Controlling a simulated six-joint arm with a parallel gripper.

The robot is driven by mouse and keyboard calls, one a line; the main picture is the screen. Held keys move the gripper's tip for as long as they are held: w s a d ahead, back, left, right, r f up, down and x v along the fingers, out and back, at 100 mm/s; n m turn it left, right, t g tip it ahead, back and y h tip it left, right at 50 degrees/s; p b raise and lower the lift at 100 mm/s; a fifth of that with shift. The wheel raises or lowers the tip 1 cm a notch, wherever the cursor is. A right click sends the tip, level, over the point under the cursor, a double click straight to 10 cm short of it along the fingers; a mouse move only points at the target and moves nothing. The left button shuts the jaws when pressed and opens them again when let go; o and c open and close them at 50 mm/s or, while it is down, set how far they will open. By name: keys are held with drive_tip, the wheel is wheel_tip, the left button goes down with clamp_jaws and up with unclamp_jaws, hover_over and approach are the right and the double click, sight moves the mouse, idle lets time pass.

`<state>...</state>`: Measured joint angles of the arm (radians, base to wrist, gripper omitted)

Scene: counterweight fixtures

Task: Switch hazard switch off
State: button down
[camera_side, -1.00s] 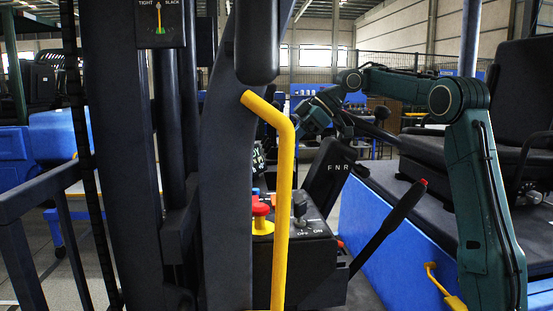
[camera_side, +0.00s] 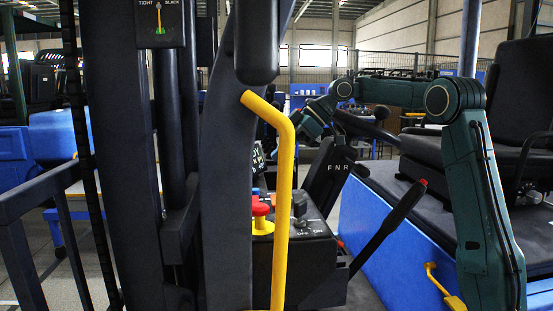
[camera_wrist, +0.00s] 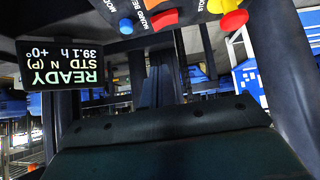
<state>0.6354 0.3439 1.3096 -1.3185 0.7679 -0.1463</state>
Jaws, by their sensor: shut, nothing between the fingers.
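In the wrist view an orange-red switch (camera_wrist: 162,19) sits at the top beside partly readable, upside-down lettering like "HAZARD BE"; I take it as the hazard switch. Its on or off position cannot be read. It is not clearly seen in the side view. My gripper (camera_wrist: 158,70) shows as dark narrow fingers, close together and empty, pointing up the picture below the switch and apart from it. In the side view my wrist (camera_side: 318,112) hangs above and behind the console, and the fingertips are hidden behind the yellow bar.
A blue button (camera_wrist: 126,26) and a red stop knob (camera_wrist: 234,20) on yellow flank the switch. A display (camera_wrist: 60,66) reads READY. The yellow bar (camera_side: 285,200), F N R panel (camera_side: 328,175), OFF/ON knob (camera_side: 299,208) and red-tipped lever (camera_side: 390,230) crowd the console.

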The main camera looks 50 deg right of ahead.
hover_over(253, 197)
drive_tip(key=s+d, duration=0.1)
wheel_tip(253, 197, down, 5)
drive_tip(key=shift+s+f, duration=0.15)
drive_tip(key=f, duration=0.2)
drive_tip(key=shift+d+f, duration=0.2)
drive_tip(key=shift+f, duration=0.7)
drive_tip(key=shift+d+f, duration=0.1)
drive_tip(key=shift+f, duration=0.2)
drive_tip(key=shift+s+a+r, duration=0.35)
drive_tip(key=shift+s+a, duration=0.1)
drive_tip(key=shift+a, duration=0.05)
